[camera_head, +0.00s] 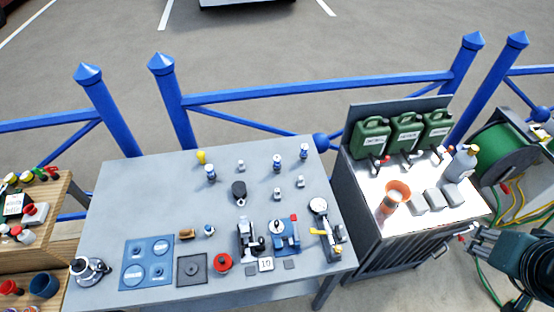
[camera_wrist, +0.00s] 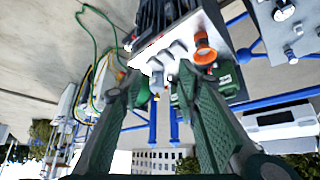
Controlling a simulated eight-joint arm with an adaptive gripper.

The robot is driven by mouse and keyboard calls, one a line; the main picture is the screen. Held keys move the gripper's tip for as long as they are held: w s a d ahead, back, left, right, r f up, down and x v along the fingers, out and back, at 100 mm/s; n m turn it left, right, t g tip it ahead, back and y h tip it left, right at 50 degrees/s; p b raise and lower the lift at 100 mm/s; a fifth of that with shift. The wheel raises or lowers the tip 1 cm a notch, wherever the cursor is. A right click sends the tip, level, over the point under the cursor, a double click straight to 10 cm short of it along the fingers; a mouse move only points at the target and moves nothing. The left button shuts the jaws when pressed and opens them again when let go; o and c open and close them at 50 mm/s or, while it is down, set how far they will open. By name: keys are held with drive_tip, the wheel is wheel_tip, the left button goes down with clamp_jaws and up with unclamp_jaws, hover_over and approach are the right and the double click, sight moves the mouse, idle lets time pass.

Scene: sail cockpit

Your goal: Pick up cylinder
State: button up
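No single object is plainly marked as the cylinder. Several small metal cylinder-shaped pieces with blue or white parts, such as one at the back (camera_head: 304,151) and one near the yellow bulb (camera_head: 210,173), stand on the grey table (camera_head: 130,200). My gripper (camera_head: 466,234) is at the right, beyond the cabinet's front right corner. In the wrist view its fingers (camera_wrist: 160,82) are spread with nothing held between them.
Green canisters (camera_head: 405,133), a grey bottle (camera_head: 460,163) and grey blocks (camera_head: 433,199) crowd the cabinet top (camera_head: 365,185). A blue railing (camera_head: 320,90) runs behind. A green hose reel (camera_head: 505,150) stands at right. A wooden shelf (camera_head: 62,220) is at left.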

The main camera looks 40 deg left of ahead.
drive_tip(key=w+a+f+n+t+b, duration=0.1)
drive_tip(key=w+a+f+b, duration=0.45)
drive_tip(key=w+a, duration=0.7)
drive_tip(key=w+a+f+t+b, duration=0.1)
drive_tip(key=w+a+f+b, duration=0.2)
drive_tip(key=a, duration=0.5)
drive_tip(key=w+a+f+t+b, duration=0.1)
drive_tip(key=w+a+f, duration=0.25)
drive_tip(key=a, duration=0.55)
drive_tip(key=s+a+f+n+t+y+b, duration=0.15)
drive_tip(key=a+f, duration=0.25)
drive_tip(key=a, duration=0.6)
drive_tip(key=s+a+f+t+y+b, duration=0.15)
drive_tip(key=a+f, duration=0.35)
drive_tip(key=a, duration=0.5)
drive_tip(key=s+a+f+n+y+b, duration=0.2)
drive_tip(key=s+a+f, duration=0.2)
drive_tip(key=s+a, duration=0.6)
drive_tip(key=shift+s+a+f+y, duration=0.15)
drive_tip(key=shift+s+a+y, duration=0.25)
drive_tip(key=shift+a, duration=0.15)
